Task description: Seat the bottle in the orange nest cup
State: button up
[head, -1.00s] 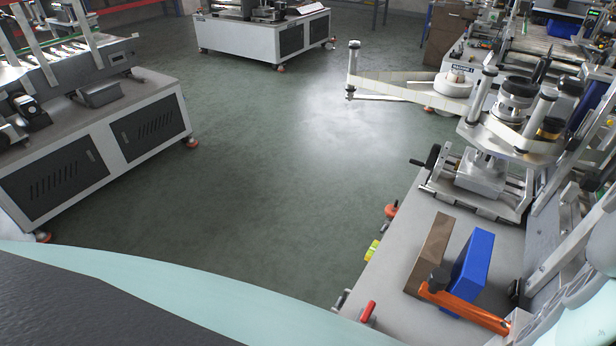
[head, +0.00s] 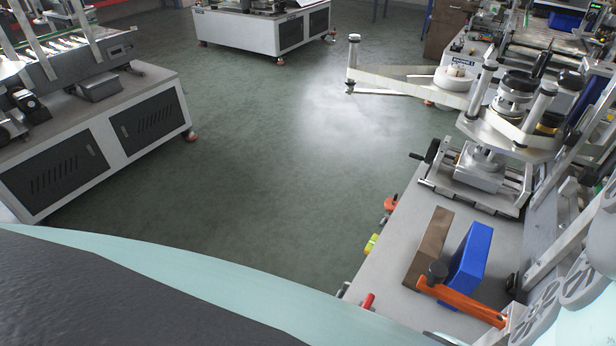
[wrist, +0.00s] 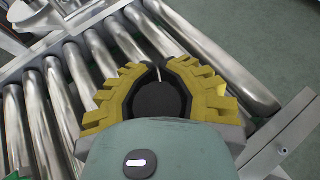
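In the wrist view, my gripper (wrist: 158,72) has yellow stepped finger pads on both sides of a dark round-topped object, which I take to be the bottle (wrist: 158,100). The pads sit close against it, so the gripper looks shut on it. Its lower part is hidden. It is above or in front of metal rollers. An orange bar (head: 462,303) with a dark round knob-like piece (head: 437,272) lies on the grey bench at the lower right of the head view. I cannot make out a clear orange nest cup. My gripper does not show in the head view.
A blue block (head: 470,257) and a brown block (head: 428,246) stand beside the orange bar on the grey bench (head: 388,268). A labelling machine with a reel (head: 455,77) is behind. Metal rollers (wrist: 60,110) fill the wrist view's left. The floor (head: 260,150) is open.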

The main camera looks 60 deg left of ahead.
jog(key=o, duration=0.6)
jog(key=shift+c, duration=0.2)
jog(key=shift+r, duration=0.1)
jog(key=shift+r, duration=0.2)
jog(key=shift+w+a+r, duration=0.1)
jog(key=shift+w+a, duration=0.05)
jog(key=shift+a, duration=0.4)
jog(key=p+v, duration=0.7)
jog(key=v, duration=0.4)
